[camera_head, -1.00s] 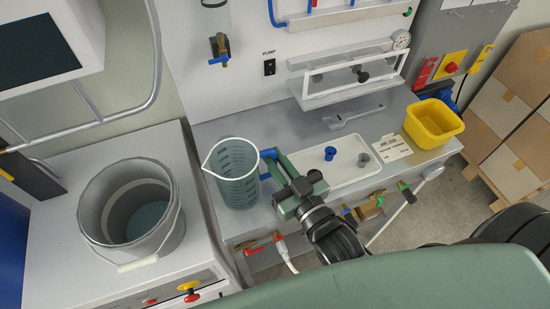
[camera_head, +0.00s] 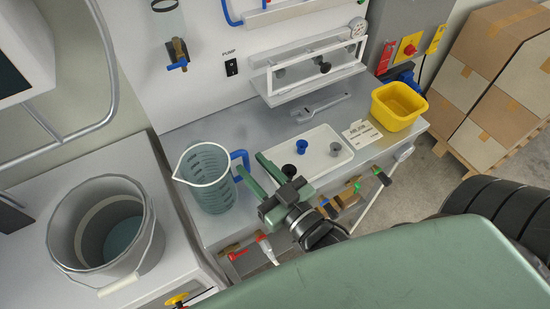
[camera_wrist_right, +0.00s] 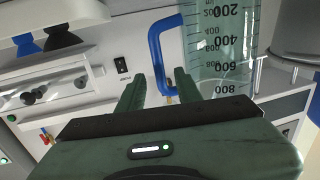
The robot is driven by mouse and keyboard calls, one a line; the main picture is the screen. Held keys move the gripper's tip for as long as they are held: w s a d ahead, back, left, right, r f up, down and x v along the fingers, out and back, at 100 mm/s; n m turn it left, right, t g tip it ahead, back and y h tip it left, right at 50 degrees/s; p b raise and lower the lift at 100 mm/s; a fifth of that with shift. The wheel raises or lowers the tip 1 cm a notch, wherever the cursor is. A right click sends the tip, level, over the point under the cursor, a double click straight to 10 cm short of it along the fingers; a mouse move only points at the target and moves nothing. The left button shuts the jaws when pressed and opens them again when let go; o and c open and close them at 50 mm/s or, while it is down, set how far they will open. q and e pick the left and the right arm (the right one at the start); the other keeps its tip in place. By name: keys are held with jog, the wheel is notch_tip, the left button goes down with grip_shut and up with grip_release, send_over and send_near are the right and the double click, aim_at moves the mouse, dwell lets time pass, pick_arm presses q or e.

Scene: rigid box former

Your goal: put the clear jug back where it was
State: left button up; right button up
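The clear jug (camera_head: 208,185), with a white rim, dark graduations and a blue handle (camera_head: 240,157), stands upright on the grey bench left of the white tray. My right gripper (camera_head: 251,167) is open and empty just right of the handle, its two green fingers spread and pointing toward it. In the right wrist view the jug (camera_wrist_right: 222,45) is at upper right. Its blue handle (camera_wrist_right: 157,58) lies beyond the open fingers of my right gripper (camera_wrist_right: 160,88), apparently clear of them. My left gripper is not in view.
A grey bucket (camera_head: 75,225) stands on the left cabinet. A wrench, a label card (camera_head: 361,133) and a yellow bin (camera_head: 397,104) are farther right. Valves (camera_head: 347,197) line the bench front.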

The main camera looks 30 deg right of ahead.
jog(key=s+d+b, duration=0.1)
jog(key=s, duration=0.7)
jog(key=shift+s+d, duration=0.35)
jog(key=shift+s, duration=0.05)
